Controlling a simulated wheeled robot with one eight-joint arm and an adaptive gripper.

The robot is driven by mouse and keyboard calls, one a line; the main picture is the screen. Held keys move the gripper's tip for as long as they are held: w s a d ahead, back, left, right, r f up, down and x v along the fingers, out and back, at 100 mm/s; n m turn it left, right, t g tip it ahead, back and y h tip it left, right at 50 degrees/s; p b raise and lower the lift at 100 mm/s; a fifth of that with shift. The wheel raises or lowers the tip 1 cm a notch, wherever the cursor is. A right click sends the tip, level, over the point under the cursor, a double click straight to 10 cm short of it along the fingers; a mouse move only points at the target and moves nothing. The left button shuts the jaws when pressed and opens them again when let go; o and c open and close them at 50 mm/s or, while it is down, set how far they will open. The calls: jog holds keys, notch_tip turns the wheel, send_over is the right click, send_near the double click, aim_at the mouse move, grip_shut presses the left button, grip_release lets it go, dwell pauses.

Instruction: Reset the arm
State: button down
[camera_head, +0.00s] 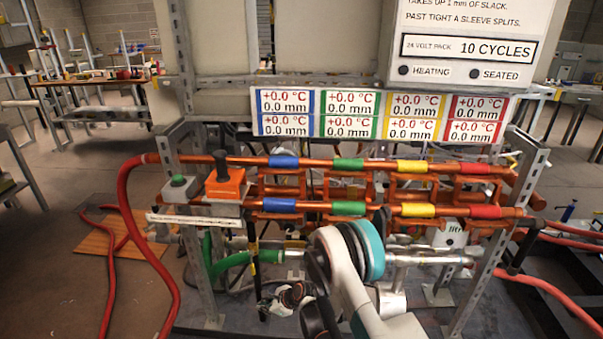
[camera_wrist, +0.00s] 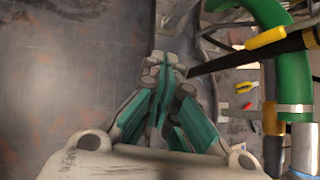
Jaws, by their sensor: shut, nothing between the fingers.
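My arm (camera_head: 352,285), white with a teal band, reaches up from the bottom of the head view in front of the pipe rack. My gripper (camera_wrist: 165,68) shows in the wrist view with its teal fingers brought together and nothing between them. It points over a dark, stained floor surface, left of a green hose (camera_wrist: 284,60) and a black bar (camera_wrist: 265,50), apart from both as far as I can tell. In the head view the gripper end is low and partly hidden among rack parts.
Copper pipes with coloured sleeves (camera_head: 348,165) run across the metal rack (camera_head: 528,190). A display panel (camera_head: 380,113) and a white box (camera_head: 470,45) sit above. Red hoses (camera_head: 130,210) loop at the left. A yellow-handled tool (camera_wrist: 245,87) lies right of my gripper.

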jog(key=w+d+r+n+t+h, duration=0.1)
jog(key=w+d+r+n, duration=0.15)
jog(key=r, duration=0.75)
jog(key=w+d+r+n, duration=0.15)
jog(key=d+r, duration=0.25)
jog(key=r, duration=0.7)
jog(key=s+d+r+n+t+h, duration=0.1)
jog(key=s+d+r+n, duration=0.3)
jog(key=r, duration=0.5)
jog(key=s+d+r+n+h, duration=0.1)
jog(key=s+d+r, duration=0.1)
jog(key=d+r, duration=0.55)
jog(key=s+d+r+n+h, duration=0.2)
jog(key=s+d+r+n, duration=0.45)
jog(key=s+r, duration=0.7)
jog(key=s+d+n+h, duration=0.1)
jog(key=s+d, duration=0.3)
jog(key=s, duration=0.4)
jog(key=s+d+f+n+t+h, duration=0.1)
jog(key=s+d+n, duration=0.2)
jog(key=s, duration=0.6)
jog(key=shift+s+d+f, duration=0.15)
jog(key=shift+d+f, duration=0.05)
jog(key=shift+d, duration=0.5)
jog(key=c, duration=2.4)
grip_release()
